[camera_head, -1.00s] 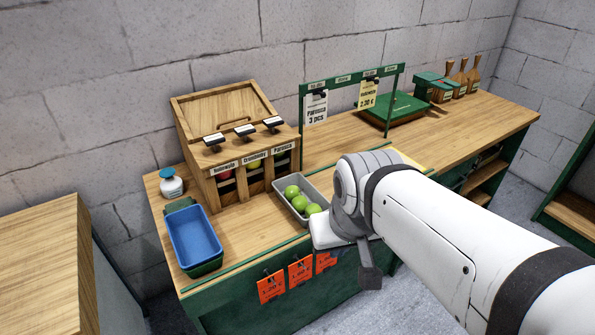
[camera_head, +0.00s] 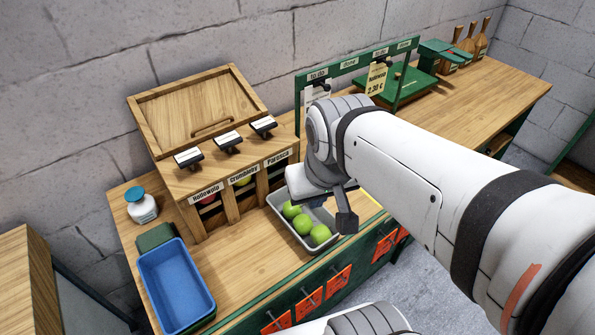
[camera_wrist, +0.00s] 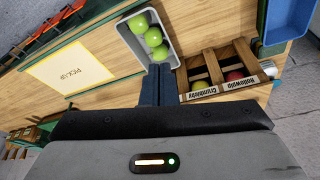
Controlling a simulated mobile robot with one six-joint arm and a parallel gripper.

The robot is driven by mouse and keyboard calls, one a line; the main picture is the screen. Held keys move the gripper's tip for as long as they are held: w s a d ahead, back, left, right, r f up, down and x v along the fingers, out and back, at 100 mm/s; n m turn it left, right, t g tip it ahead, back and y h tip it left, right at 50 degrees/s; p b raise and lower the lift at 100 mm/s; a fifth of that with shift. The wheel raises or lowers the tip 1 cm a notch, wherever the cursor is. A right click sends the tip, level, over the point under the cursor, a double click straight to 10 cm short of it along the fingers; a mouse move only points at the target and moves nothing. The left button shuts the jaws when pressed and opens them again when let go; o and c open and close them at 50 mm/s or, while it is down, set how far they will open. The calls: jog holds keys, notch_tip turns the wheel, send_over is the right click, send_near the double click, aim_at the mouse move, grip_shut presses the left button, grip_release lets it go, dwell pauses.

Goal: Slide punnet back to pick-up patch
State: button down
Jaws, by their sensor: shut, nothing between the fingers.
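The punnet is a grey tray (camera_wrist: 171,48) holding green apples (camera_wrist: 153,38). In the head view the punnet (camera_head: 288,229) stands on the bench in front of the wooden dispenser's right end, partly covered by my arm. The pick-up patch (camera_wrist: 70,73), a pale yellow-bordered rectangle marked PICK-UP, lies bare on the bench, apart from the punnet. My gripper (camera_wrist: 158,72) is shut and empty, its fingertips close to the punnet's dispenser-side end; I cannot tell whether they touch.
The wooden dispenser (camera_head: 198,110) stands behind the punnet. A blue tray (camera_head: 176,286) and a white bottle with a blue cap (camera_head: 141,207) are at the left. A green sign frame (camera_head: 353,65) stands behind my arm. Orange tags (camera_head: 308,304) hang along the front edge.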

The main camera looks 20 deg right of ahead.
jog(key=shift+a, duration=0.15)
jog(key=m+g+b, duration=0.3)
jog(key=m+b, duration=0.7)
jog(key=m, duration=0.4)
send_over(313, 218)
notch_tip(313, 218, down, 19)
notch_tip(313, 218, down, 10)
